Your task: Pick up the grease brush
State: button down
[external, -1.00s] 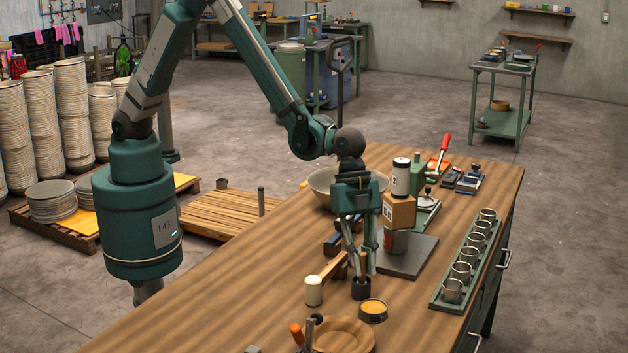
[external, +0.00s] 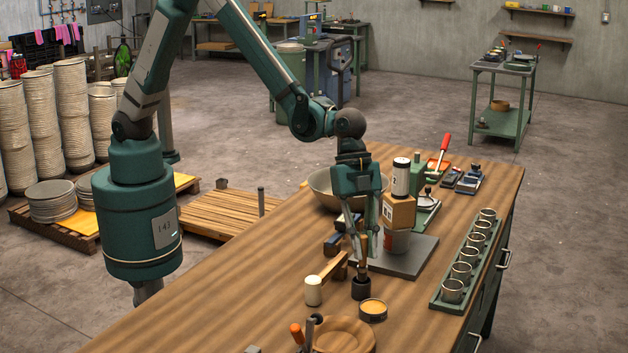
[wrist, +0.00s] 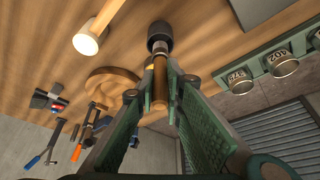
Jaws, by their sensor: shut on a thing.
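The grease brush (external: 362,268) stands upright on the wooden bench, its wooden handle rising from a dark round piece (external: 361,287). I cannot tell whether that piece is its bristle head or a small holder. My gripper (external: 363,247) is around the upper handle, shut on it, and tilted. In the wrist view, the handle (wrist: 160,85) lies between the green fingers, with the dark piece (wrist: 159,38) beyond their tips. The contact is partly hidden. The dark piece appears to be at bench level.
A mallet (external: 314,291) with a pale head lies left of the brush. An open tin (external: 373,310) with yellow contents is close in front. A round wooden board (external: 343,337) is at the near edge. A can stack (external: 398,210) and a cup rack (external: 466,265) stand to the right.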

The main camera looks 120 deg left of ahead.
aim_at(365, 237)
jog(key=shift+r, duration=2.65)
